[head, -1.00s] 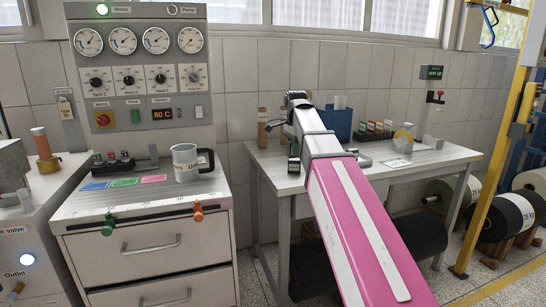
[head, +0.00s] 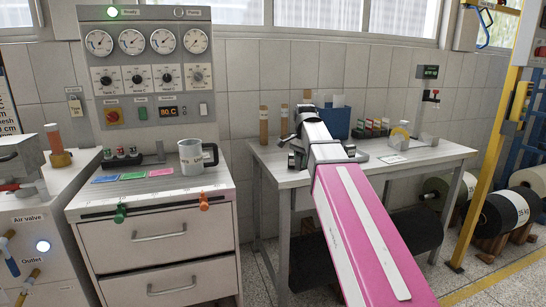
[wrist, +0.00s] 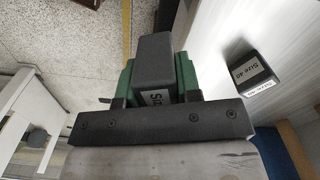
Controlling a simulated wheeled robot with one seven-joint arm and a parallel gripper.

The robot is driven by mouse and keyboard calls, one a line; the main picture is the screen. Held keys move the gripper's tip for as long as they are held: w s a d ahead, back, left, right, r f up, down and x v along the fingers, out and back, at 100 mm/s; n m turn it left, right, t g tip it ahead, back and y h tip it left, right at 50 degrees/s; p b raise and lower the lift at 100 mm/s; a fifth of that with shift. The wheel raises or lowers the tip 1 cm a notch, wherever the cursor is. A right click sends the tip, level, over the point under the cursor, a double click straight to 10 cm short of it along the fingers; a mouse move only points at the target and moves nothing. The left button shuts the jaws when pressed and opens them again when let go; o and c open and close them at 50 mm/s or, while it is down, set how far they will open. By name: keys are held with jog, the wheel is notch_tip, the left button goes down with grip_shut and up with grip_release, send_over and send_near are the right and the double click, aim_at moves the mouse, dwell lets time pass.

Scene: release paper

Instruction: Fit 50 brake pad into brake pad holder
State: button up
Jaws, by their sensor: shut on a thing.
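In the wrist view a dark grey block (wrist: 154,58) with a partly covered white "Size" label stands between two green sides (wrist: 187,76); its number is not readable. A second dark block labelled "Size 40" (wrist: 252,73) sits apart on the pale tabletop to the right. In the head view my gripper (head: 299,150) is over the left part of the workbench (head: 273,173); the held block is not distinguishable there. I cannot tell which thing is the brake pad holder.
A blue bin (head: 335,122), a row of coloured items (head: 371,127) and a yellow-and-white object (head: 400,131) stand on the workbench. A control cabinet (head: 155,235) with a grey mug (head: 194,156) is left. A floor gap separates it from the bench.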

jog(key=s+d+f+n, duration=0.2)
jog(key=d+f+n, duration=0.2)
jog(key=f+n, duration=0.1)
jog(key=s+d+f+n, duration=0.3)
jog(key=d+f+n, duration=0.1)
jog(key=f, duration=0.4)
jog(key=shift+n, duration=0.6)
jog(key=shift+s+a, duration=0.1)
jog(key=shift+s, duration=0.05)
